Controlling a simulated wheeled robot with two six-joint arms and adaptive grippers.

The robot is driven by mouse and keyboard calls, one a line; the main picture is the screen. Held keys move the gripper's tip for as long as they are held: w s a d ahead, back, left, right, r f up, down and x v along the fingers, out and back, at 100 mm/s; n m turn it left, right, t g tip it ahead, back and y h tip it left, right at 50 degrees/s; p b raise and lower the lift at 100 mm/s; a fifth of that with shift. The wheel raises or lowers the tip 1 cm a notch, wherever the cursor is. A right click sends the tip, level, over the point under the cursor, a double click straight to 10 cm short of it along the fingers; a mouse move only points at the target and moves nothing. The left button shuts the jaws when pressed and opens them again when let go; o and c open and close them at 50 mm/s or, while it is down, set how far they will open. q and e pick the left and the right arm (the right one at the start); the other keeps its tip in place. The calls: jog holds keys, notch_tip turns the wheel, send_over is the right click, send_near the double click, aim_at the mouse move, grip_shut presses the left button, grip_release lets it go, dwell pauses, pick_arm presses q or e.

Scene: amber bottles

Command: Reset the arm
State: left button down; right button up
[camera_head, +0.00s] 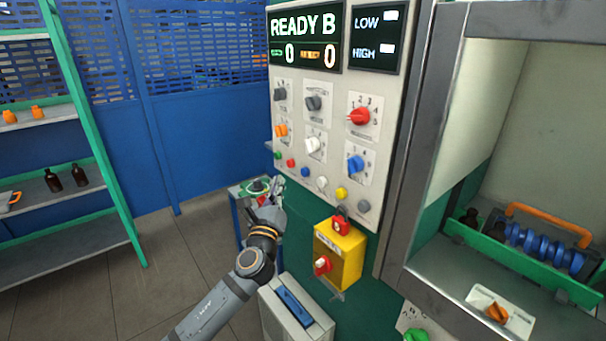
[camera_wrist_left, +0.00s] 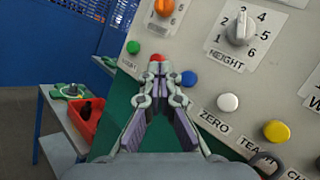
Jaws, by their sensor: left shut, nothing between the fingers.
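My left arm rises from the bottom of the head view. Its gripper (camera_head: 277,182) is just below the left end of the control panel's (camera_head: 296,110) button row. In the left wrist view the gripper (camera_wrist_left: 157,72) is shut and empty, its fingertips together. The red button (camera_wrist_left: 157,57) shows right behind the fingertips; I cannot tell whether they touch it. The green button (camera_wrist_left: 133,47) is to its left and the blue button (camera_wrist_left: 188,78) to its right. The display (camera_head: 305,38) reads "READY B" with two zeros. My right gripper is not in view.
A yellow box with a red knob (camera_head: 340,256) sits below the panel. A bay at right holds blue rollers (camera_head: 545,243) and an orange handle (camera_head: 548,222). A shelf (camera_head: 70,240) with dark bottles (camera_head: 53,180) stands at left.

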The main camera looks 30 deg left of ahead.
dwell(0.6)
